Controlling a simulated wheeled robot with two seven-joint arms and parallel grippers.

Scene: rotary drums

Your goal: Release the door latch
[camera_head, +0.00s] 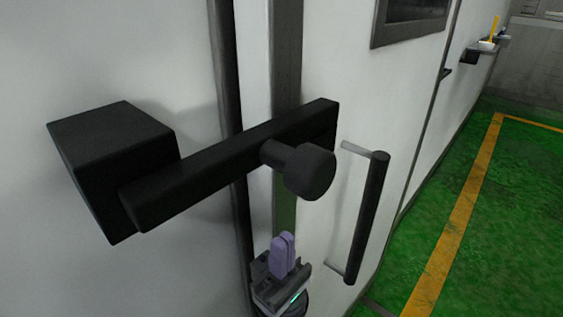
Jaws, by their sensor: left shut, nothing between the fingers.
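The black door latch is a bar (215,165) that runs from a black block (112,165) on the left across the door gap. A round black knob (305,171) sticks out from the bar near its right end. The bar slopes up to the right and spans onto the white door (330,95). My left gripper (283,255), with purple fingertips, is below the knob at the bottom of the view. Its fingers are together and empty, apart from the latch. My right gripper is not in view.
A vertical black door handle (368,215) stands out from the door, right of my left gripper. A dark window (410,18) is above it. Green floor (490,220) with a yellow line (455,235) is open at the right. Small items sit on a far wall shelf (487,47).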

